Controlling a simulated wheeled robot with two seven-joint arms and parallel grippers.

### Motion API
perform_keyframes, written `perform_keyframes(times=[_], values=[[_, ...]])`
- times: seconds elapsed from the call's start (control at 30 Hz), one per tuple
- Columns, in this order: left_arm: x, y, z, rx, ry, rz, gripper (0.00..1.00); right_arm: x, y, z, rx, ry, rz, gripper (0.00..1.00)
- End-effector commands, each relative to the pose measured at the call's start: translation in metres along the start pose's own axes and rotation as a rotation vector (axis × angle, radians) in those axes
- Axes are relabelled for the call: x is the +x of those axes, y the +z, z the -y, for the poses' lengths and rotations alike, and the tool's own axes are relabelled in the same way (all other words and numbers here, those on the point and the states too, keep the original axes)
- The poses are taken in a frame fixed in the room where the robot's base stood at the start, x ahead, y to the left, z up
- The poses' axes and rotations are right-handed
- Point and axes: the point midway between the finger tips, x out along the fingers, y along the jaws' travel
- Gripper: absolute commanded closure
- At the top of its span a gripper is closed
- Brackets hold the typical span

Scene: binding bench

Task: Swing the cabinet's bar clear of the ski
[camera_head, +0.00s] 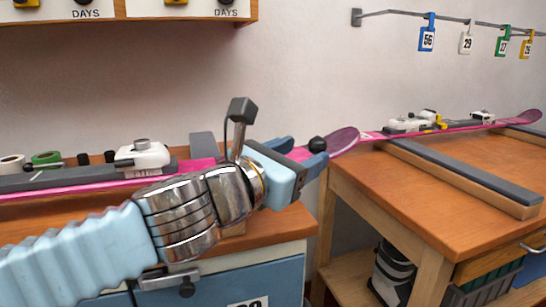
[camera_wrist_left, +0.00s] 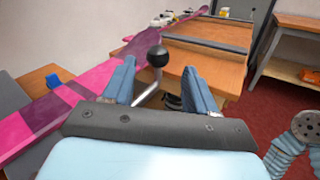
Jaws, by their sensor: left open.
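The pink ski (camera_head: 110,191) lies along the top of the blue-fronted cabinet (camera_head: 266,226), and its tip passes behind my left gripper. In the left wrist view the ski (camera_wrist_left: 45,105) runs along the left. Whether a finger touches the bar cannot be told. The bar's lower end is hidden.
A wooden bench (camera_head: 445,180) to the right carries another pink ski (camera_head: 465,127) and a dark-topped rail (camera_head: 460,177). A gap separates bench and cabinet. Numbered tags (camera_head: 427,38) hang from a wall rail. My right arm shows at the wrist view's right edge.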

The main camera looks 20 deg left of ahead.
Motion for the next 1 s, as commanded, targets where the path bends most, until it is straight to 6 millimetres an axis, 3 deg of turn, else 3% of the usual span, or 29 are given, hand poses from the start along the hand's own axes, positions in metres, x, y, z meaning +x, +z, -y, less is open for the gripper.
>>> perform_keyframes(times=[0.03,0.2,0.4,1.0], values=[[-0.014,0.008,-0.001,0.0,0.0,0.005,0.43,-0.01,0.001,0.006,-0.003,-0.003,0.003,0.57],[-0.051,0.006,-0.001,-0.001,-0.001,0.003,0.43,-0.023,0.004,0.016,-0.01,-0.01,0.01,0.57],[-0.074,0.002,0.0,0.0,-0.001,0.001,0.43,-0.029,0.004,0.019,-0.011,-0.011,0.012,0.57],[-0.077,0.0,0.0,0.0,-0.001,0.0,0.43,-0.029,0.004,0.019,-0.011,-0.011,0.012,0.57]])
